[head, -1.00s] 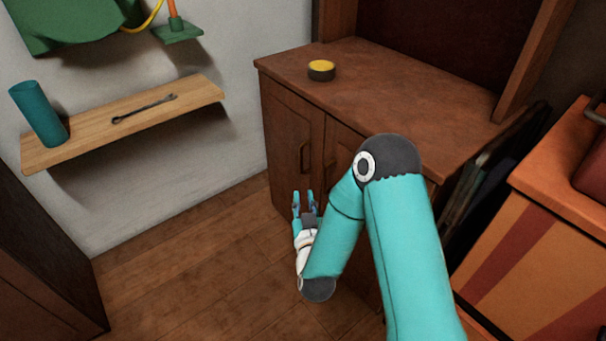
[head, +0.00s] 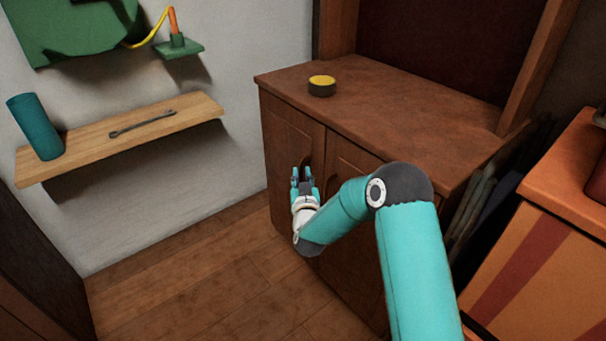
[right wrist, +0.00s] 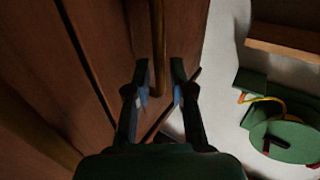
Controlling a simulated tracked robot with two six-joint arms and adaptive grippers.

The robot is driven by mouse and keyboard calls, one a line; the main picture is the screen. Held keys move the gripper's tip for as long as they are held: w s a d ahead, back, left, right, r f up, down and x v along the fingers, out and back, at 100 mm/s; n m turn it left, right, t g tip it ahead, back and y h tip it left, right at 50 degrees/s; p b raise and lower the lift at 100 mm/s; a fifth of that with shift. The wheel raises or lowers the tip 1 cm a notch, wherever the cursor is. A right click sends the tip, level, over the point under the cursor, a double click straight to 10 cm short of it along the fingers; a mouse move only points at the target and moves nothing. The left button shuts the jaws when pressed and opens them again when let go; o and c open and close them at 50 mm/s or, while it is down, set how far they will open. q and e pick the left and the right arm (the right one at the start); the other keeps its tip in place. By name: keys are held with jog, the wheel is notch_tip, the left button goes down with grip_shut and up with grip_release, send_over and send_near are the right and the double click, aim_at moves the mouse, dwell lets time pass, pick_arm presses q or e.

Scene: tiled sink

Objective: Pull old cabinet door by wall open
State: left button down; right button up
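The old cabinet's left door (head: 281,137), the one by the wall, is brown wood and looks closed. Its curved handle is partly hidden behind my right gripper (head: 302,175) in the head view. In the right wrist view the handle (right wrist: 158,45) runs down from the top edge toward the gap between the fingertips. My right gripper (right wrist: 160,88) is open, with a finger on each side of the handle's line. I cannot tell whether either finger touches it. My left gripper is in neither view.
A yellow-topped round tin (head: 321,86) stands on the cabinet top (head: 400,105). A wall shelf (head: 90,148) holds a teal cylinder (head: 36,127) and a wrench (head: 142,124). An orange striped chest (head: 545,245) stands at the right. The wooden floor (head: 190,275) left of the cabinet is clear.

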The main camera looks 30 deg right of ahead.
jog(key=shift+x, duration=0.95)
grip_shut()
